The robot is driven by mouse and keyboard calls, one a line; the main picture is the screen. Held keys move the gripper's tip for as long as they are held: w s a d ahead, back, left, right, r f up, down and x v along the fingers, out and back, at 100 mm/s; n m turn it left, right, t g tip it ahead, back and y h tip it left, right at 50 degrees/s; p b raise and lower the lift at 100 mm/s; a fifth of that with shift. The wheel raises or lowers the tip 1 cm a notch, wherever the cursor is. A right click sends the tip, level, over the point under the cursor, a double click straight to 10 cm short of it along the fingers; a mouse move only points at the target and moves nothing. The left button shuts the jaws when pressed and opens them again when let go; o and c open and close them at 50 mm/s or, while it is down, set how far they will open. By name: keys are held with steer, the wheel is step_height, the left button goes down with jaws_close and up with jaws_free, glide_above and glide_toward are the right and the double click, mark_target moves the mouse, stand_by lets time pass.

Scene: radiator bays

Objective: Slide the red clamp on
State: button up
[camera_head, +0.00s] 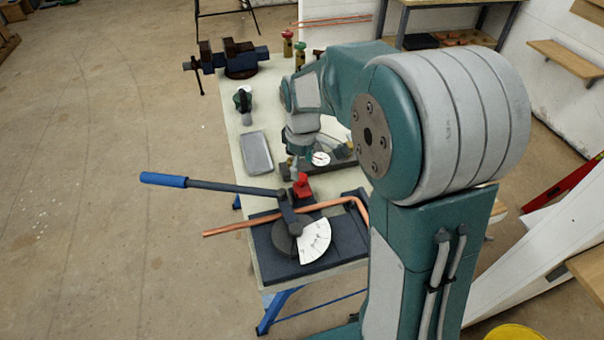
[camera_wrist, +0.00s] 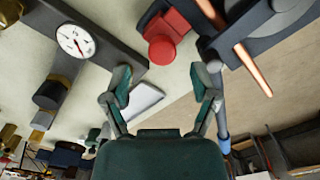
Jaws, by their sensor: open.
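The red clamp (camera_head: 301,187) sits near the pipe bender, close to where the bender's lever meets the copper pipe (camera_head: 240,226). In the wrist view, the red clamp (camera_wrist: 163,48) shows a round red knob and a red block beside a dark part. My gripper (camera_wrist: 161,82) is open and empty, its two fingers spread apart. The clamp lies beyond the fingertips in that view, apart from them. In the head view my gripper hangs over the bench just behind the clamp, and its fingers are hard to make out. The copper pipe also shows in the wrist view (camera_wrist: 253,68).
The bender's long lever with a blue grip (camera_head: 163,180) reaches left past the bench edge. A dial gauge (camera_head: 321,158) lies behind the clamp. A grey tray (camera_head: 257,153) and a vise (camera_head: 240,59) stand further back.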

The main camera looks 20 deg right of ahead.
mark_target(301, 176)
steer(key=shift+a+f, duration=0.2)
steer(key=shift+f, duration=1.55)
steer(key=shift+d, duration=0.1)
jaws_close()
